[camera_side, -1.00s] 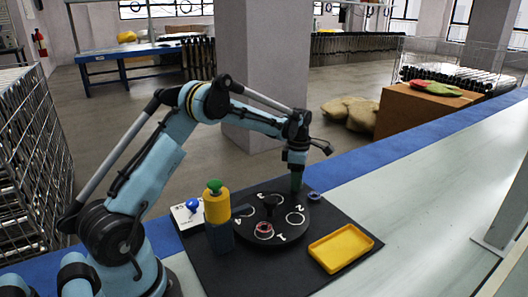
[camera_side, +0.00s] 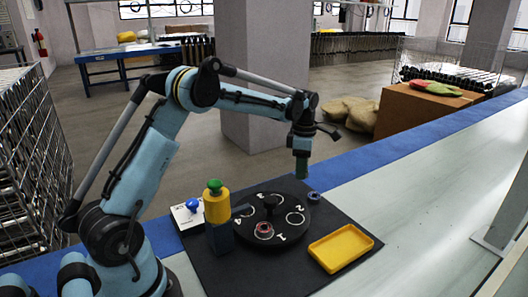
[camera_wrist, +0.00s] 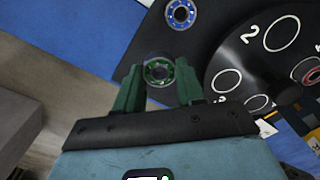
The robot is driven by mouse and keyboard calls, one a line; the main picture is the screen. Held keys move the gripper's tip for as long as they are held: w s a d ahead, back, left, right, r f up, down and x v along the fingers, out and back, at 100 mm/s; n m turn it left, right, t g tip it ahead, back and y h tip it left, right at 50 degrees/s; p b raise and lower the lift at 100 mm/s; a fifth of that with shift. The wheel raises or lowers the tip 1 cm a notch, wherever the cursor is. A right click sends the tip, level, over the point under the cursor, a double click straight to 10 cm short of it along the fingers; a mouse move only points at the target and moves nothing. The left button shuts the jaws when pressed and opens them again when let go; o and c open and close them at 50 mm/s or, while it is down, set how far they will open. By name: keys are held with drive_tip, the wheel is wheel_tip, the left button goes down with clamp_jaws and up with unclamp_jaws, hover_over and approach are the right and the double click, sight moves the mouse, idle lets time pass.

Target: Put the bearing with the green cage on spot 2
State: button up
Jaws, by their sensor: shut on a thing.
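The bearing with the green cage (camera_wrist: 158,73) is between the fingertips of my gripper (camera_wrist: 160,82) in the wrist view, and the jaws are shut on it. In the side view my gripper (camera_side: 301,176) is raised above the dark mat near the back edge of the disc; the bearing is too small to make out there. Spot 2 is an empty white ring (camera_wrist: 282,34) beside the numeral 2 on the black disc (camera_wrist: 234,62). It also shows in the side view (camera_side: 295,218). My gripper is off to the side of spot 2, not over it.
A red-caged bearing (camera_side: 264,230) sits on spot 1. A blue-caged bearing (camera_side: 314,196) lies on the mat beside the disc. A yellow tray (camera_side: 313,250) is at the front right. A yellow and blue post (camera_side: 217,208) with a green knob stands left of the disc.

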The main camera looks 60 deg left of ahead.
drive_tip(key=s+d+r, duration=0.2)
drive_tip(key=d+r, duration=0.3)
drive_tip(key=d, duration=0.4)
drive_tip(key=s+d+r, duration=0.4)
drive_tip(key=s+d, duration=0.9)
drive_tip(key=s, duration=0.1)
hover_over(295, 218)
wheel_tip(295, 218, down, 7)
drive_tip(key=shift+s+f, duration=0.1)
drive_tip(key=shift+f, duration=2.05)
drive_tip(key=shift+f, duration=0.15)
drive_tip(key=o, duration=1.2)
drive_tip(key=shift+c, duration=0.2)
